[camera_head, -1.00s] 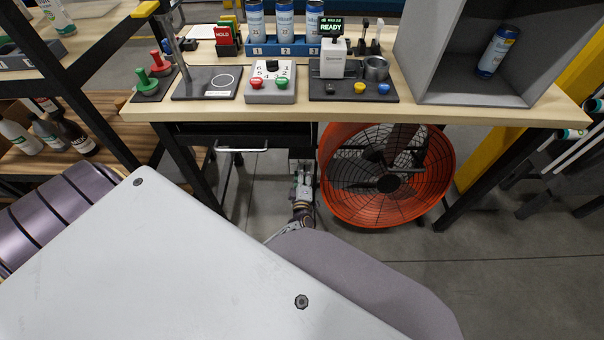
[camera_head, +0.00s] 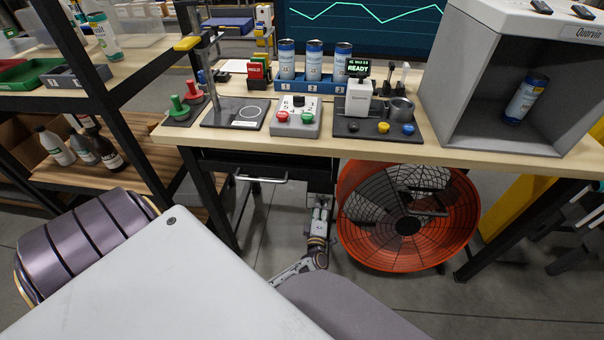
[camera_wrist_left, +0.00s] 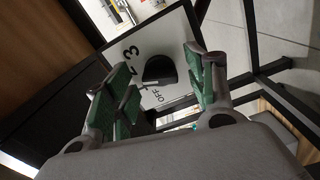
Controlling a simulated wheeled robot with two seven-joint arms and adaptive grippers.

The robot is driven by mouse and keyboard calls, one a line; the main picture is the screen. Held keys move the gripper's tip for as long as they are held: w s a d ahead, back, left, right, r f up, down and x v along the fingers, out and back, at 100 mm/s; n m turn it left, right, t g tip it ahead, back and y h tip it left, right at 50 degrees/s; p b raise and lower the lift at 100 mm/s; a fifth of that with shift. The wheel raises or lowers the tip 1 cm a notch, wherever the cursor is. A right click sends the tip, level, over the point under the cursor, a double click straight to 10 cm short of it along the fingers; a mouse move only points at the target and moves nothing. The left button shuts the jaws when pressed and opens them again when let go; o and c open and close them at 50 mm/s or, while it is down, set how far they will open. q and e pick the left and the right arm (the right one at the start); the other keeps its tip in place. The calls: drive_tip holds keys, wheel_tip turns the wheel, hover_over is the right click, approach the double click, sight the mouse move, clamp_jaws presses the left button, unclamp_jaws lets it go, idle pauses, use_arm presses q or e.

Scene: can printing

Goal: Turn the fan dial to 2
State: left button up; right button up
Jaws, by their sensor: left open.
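The orange fan (camera_head: 407,225) stands under the workbench. In the left wrist view, its light dial panel (camera_wrist_left: 178,32) carries a black knob (camera_wrist_left: 159,69) and the marks 3, 2 and OFF; part of the marking is hidden. My left gripper (camera_head: 320,203) is under the bench, just left of the fan. In the left wrist view, its green-padded fingers (camera_wrist_left: 157,66) are open, one on each side of the knob. I cannot tell whether they touch it. The knob's exact setting is unclear. My right gripper is not in view.
The workbench top (camera_head: 400,149) overhangs the gripper, with a drawer handle (camera_head: 261,180) to the left. A dark table leg (camera_head: 209,195) stands further left. On top are a button box (camera_head: 295,118), cans and a grey open box (camera_head: 480,140).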

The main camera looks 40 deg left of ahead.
use_arm(q)
drive_tip(key=shift+n+b, duration=5.45)
drive_tip(key=shift+n, duration=1.25)
drive_tip(key=shift+n+b, duration=0.3)
drive_tip(key=shift+n, duration=0.1)
